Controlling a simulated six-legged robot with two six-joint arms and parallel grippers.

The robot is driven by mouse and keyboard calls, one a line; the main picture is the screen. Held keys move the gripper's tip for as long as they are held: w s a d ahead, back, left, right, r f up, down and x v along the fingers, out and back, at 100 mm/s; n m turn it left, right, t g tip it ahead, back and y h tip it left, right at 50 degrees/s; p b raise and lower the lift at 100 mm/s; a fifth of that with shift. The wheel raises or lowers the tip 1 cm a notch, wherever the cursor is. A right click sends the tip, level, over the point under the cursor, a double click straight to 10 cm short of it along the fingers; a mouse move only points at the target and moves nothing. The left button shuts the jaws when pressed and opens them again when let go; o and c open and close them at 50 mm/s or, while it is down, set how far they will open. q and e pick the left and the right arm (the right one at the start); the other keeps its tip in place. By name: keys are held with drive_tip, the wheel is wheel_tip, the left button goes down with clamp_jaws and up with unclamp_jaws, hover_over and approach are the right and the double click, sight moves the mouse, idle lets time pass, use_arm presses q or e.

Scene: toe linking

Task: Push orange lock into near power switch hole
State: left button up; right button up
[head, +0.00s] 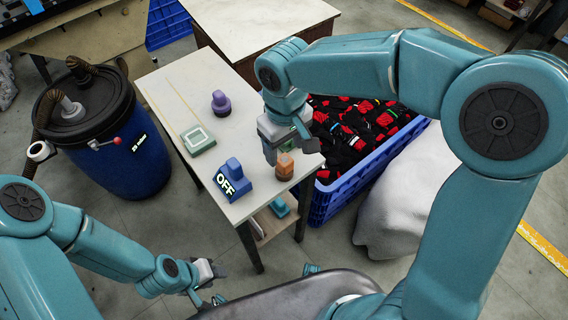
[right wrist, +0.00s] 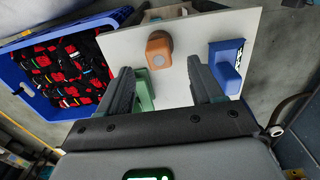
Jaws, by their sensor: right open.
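The orange lock (head: 284,167) stands on the table's near right part; the right wrist view also shows it (right wrist: 159,48). The near power switch (head: 232,180) is a blue block with an OFF label, left of the lock; it also shows in the right wrist view (right wrist: 226,65). Its hole cannot be made out. My right gripper (head: 289,145) is open and points down beside the lock on its far side. In the right wrist view the lock shows beyond the open fingers (right wrist: 160,66), apart from them. My left gripper (head: 207,286) hangs low, off the table; its jaws are unclear.
A purple knob-like piece (head: 221,103) and a grey-green box (head: 197,140) stand farther back on the white table (head: 174,92). A green block (right wrist: 145,90) is partly hidden by a right finger. A blue crate (head: 345,193) of black-red items adjoins the table's right; a blue barrel (head: 130,165) is left.

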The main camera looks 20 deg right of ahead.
sight(284, 159)
drive_tip(key=f, duration=0.6)
drive_tip(key=shift+w+b, duration=0.2)
drive_tip(key=shift+b, duration=0.2)
drive_tip(key=shift+r, duration=0.1)
drive_tip(key=c, duration=1.1)
